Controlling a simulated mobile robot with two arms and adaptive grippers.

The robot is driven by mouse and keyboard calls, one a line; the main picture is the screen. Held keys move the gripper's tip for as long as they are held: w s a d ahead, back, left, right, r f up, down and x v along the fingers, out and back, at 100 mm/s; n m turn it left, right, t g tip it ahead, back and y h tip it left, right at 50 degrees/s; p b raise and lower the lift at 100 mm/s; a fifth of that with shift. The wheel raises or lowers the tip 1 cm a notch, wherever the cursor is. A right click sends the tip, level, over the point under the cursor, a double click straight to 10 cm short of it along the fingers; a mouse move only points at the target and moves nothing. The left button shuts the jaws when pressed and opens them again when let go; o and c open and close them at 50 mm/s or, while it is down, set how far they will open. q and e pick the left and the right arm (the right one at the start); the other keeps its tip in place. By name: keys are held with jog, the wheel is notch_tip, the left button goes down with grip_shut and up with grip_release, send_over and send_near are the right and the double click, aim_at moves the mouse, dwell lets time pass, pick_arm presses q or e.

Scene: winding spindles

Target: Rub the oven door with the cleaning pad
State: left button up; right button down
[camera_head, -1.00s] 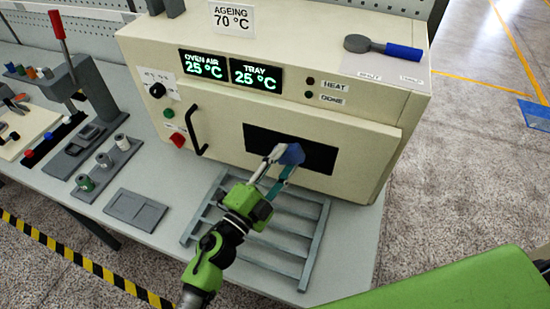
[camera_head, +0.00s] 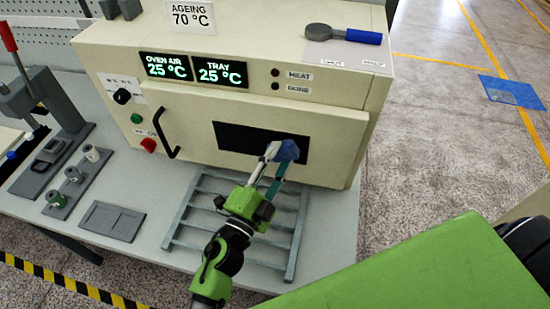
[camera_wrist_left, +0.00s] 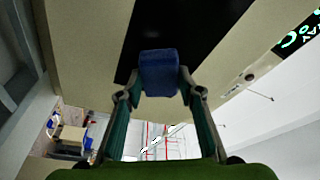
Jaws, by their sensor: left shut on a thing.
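The cream oven door (camera_head: 190,130) is closed on the front of the oven, with a dark window (camera_head: 240,139) and a black handle (camera_head: 163,135) at its left. My left gripper (camera_head: 273,160) is shut on the blue cleaning pad (camera_head: 288,151). The pad is in front of the right part of the window; whether it touches the door is hard to tell. The left wrist view also shows the pad (camera_wrist_left: 159,73) between the two fingertips, over the edge of the dark window (camera_wrist_left: 205,35). My right gripper is not in view.
A grey slatted rack (camera_head: 183,215) lies on the bench below the door, under my left arm. Spools stand on a grey holder (camera_head: 72,191) at the left, near a flat grey tray (camera_head: 113,221). A blue-handled tool (camera_head: 342,35) lies on the oven top.

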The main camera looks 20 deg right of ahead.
pick_arm(q)
jog(key=shift+w+a+p, duration=0.15)
jog(key=shift+w+a, duration=0.6)
jog(key=shift+a, duration=0.4)
jog(key=shift+w+a+p, duration=0.2)
jog(key=shift+w+a, duration=0.55)
jog(key=shift+a, duration=0.35)
jog(key=shift+w+a+p, duration=0.15)
jog(key=shift+w+a, duration=0.6)
jog(key=shift+a, duration=0.4)
jog(key=s+a, duration=0.3)
jog(key=s, duration=0.2)
jog(key=shift+a+p, duration=0.15)
jog(key=shift+p, duration=0.3)
jog(key=shift+s, duration=0.1)
jog(key=shift+s+a, duration=0.45)
jog(key=shift+s, duration=0.15)
jog(key=shift+s+a, duration=0.4)
jog(key=shift+s, duration=0.2)
